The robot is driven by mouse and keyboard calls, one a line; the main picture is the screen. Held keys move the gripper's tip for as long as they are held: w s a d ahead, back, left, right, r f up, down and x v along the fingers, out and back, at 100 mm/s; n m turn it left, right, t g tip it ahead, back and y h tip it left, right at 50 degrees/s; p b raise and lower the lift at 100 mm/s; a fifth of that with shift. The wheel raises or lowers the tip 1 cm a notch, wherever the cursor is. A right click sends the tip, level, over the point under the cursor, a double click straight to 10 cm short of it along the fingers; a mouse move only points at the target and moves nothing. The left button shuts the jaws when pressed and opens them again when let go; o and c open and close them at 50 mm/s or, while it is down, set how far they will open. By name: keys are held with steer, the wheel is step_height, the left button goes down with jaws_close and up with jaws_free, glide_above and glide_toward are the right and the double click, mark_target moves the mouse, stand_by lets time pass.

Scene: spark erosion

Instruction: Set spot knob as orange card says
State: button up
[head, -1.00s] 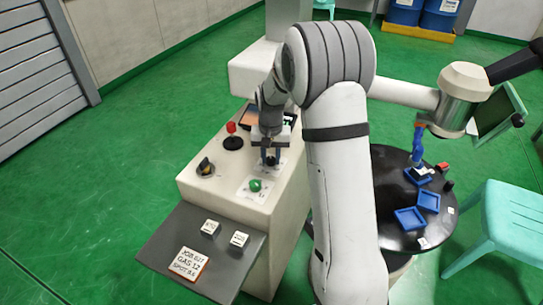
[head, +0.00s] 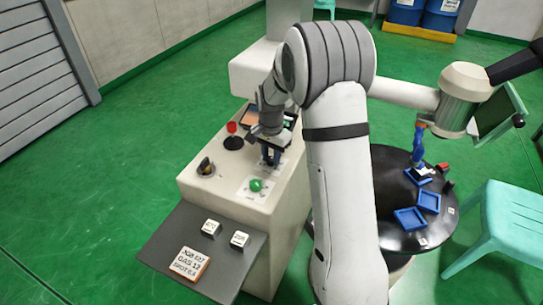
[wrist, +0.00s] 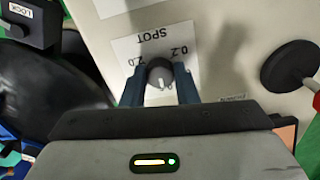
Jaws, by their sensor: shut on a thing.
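The spot knob (wrist: 160,73) is a grey round knob with a pale pointer line, on a white plate (wrist: 128,48) marked SPOT, upside down in the wrist view. Its pointer points towards the bottom of that view, slightly right. Scale figures, seemingly 2.0 and 0.2, stand left and right of it. My gripper (wrist: 160,88) has its blue fingers shut on the knob's two sides; in the head view my gripper (head: 270,158) is on the machine top and hides the knob. The orange-edged card (head: 190,263) lies on the grey shelf; its last line starts with SPOT, its figures too blurred to be sure.
A green button (head: 256,185), a black knob (head: 206,167) and a red-topped lever (head: 232,138) stand near my gripper on the machine top. Two small white-topped blocks (head: 211,228) are on the shelf (head: 165,240). A black round table (head: 385,185) stands right.

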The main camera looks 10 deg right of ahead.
mark_target(271, 160)
steer(key=o, duration=1)
step_height(271, 160, up, 8)
steer(key=shift+f, duration=0.1)
steer(key=shift+s, duration=0.1)
stand_by(0.3)
steer(key=s+r+n+t+p, duration=0.1)
steer(key=s+r+n+p, duration=0.25)
steer(key=s+r, duration=0.85)
steer(key=s+f+n+t+p, duration=0.1)
steer(key=s+n, duration=0.4)
steer(key=s, duration=1.1)
steer(key=shift+s+d+t, duration=0.15)
steer(key=shift+d+t, duration=0.15)
steer(key=shift+d, duration=0.05)
